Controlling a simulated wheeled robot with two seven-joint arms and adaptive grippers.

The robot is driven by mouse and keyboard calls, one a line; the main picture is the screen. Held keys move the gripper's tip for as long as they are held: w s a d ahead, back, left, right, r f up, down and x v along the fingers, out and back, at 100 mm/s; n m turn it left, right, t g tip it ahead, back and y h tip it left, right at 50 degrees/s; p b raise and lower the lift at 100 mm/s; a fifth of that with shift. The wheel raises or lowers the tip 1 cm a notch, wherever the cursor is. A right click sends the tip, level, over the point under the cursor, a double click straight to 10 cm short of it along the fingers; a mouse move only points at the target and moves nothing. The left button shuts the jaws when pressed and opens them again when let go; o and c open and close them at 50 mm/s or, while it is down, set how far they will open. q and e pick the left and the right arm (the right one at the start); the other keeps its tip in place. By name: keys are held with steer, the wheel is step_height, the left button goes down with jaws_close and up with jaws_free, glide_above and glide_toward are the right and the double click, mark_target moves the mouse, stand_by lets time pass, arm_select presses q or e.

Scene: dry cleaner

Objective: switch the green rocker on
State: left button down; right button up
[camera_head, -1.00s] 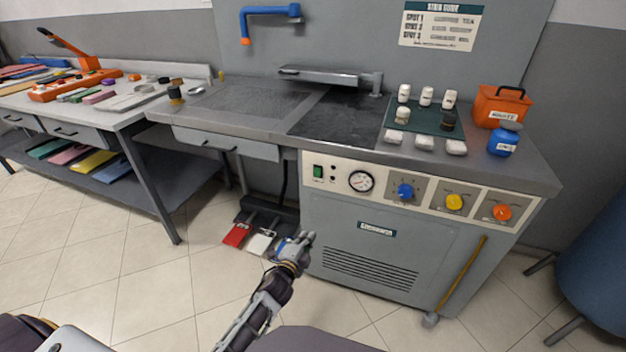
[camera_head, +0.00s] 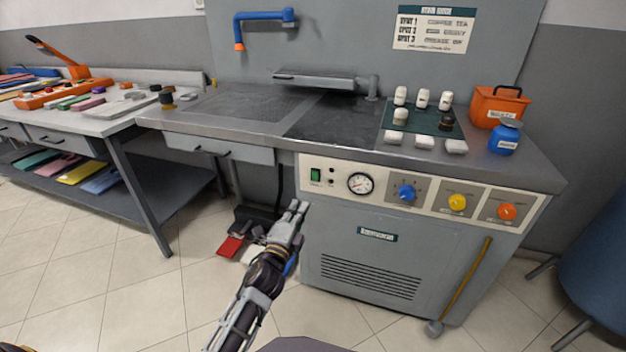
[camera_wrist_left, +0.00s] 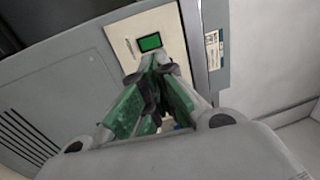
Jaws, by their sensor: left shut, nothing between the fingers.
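The green rocker (camera_head: 316,175) sits at the left end of the cream control panel (camera_head: 338,186) on the front of the grey machine. It also shows in the left wrist view (camera_wrist_left: 150,42), just beyond the fingertips. My left gripper (camera_head: 299,206) is below and a little left of the rocker in the head view, apart from it. In the left wrist view its fingers (camera_wrist_left: 158,62) are shut with nothing between them and point toward the rocker. I cannot tell which way the rocker is tipped. My right gripper is not in view.
Along the panel to the right are a gauge (camera_head: 360,184), a blue knob (camera_head: 407,193), a yellow knob (camera_head: 457,202) and an orange knob (camera_head: 507,212). Foot pedals (camera_head: 232,245) lie on the floor below.

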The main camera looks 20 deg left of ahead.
arm_select(q)
steer(key=shift+w, duration=0.15)
glide_toward(316, 172)
steer(key=shift+w+d+r+b, duration=0.1)
steer(key=shift+w+b, duration=0.3)
steer(key=shift+w, duration=0.65)
steer(key=shift+w+r+b, duration=0.15)
steer(key=shift+w+b, duration=0.25)
steer(key=shift+w, duration=0.7)
steer(key=shift+w+r, duration=0.1)
steer(key=shift+w, duration=0.75)
steer(key=shift+w+r+b, duration=0.1)
steer(key=shift+w+b, duration=0.2)
steer(key=shift+w, duration=0.2)
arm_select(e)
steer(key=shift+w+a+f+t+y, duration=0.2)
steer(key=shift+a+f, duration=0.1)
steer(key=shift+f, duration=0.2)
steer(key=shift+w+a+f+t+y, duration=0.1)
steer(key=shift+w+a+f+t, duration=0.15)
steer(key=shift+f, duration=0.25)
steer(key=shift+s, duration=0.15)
arm_select(q)
steer(key=shift+r+p, duration=0.1)
steer(key=shift+p, duration=0.25)
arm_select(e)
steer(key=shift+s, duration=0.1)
